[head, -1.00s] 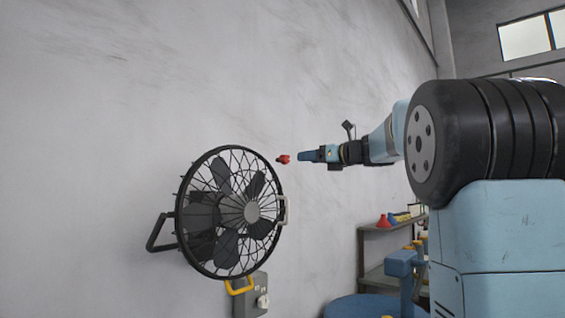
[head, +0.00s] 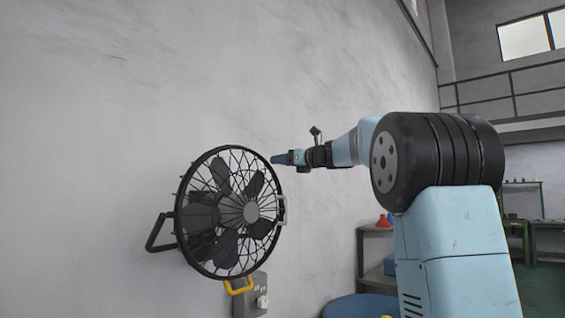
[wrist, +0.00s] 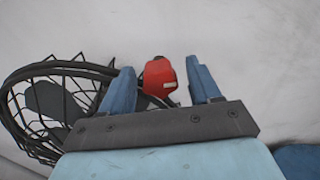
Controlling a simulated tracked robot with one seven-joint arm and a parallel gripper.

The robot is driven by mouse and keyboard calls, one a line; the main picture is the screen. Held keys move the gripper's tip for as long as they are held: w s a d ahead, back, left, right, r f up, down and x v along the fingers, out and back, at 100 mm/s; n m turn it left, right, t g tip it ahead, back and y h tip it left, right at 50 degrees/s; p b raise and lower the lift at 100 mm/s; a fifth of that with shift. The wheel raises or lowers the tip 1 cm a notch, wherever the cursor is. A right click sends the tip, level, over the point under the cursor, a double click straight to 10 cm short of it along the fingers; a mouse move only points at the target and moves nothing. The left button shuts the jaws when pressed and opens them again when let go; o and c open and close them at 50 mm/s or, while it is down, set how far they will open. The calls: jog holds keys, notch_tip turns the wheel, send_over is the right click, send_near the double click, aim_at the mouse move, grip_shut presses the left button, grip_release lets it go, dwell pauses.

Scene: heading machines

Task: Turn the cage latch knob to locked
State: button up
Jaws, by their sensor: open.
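The red latch knob (wrist: 159,76) shows in the wrist view between the two blue fingers of my gripper (wrist: 161,84). It has a small white mark on its face. My gripper is open, with one finger on each side of the knob; I cannot tell whether either finger touches it. In the head view my gripper (head: 278,158) is at the upper right rim of the black fan cage (head: 183,215), and it hides the knob there. The fan cage also shows at the left of the wrist view (wrist: 18,110).
A grey box (head: 249,301) with a white dial and a yellow handle (head: 240,287) sits below the cage. A light handle (head: 282,210) is on the cage's right rim. A grey wall (head: 120,80) stands behind. A shelf (head: 372,258) stands at the lower right.

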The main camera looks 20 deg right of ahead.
jog(key=c, duration=1)
jog(key=shift+a, duration=0.2)
jog(key=shift+c, duration=0.2)
jog(key=shift+d, duration=0.1)
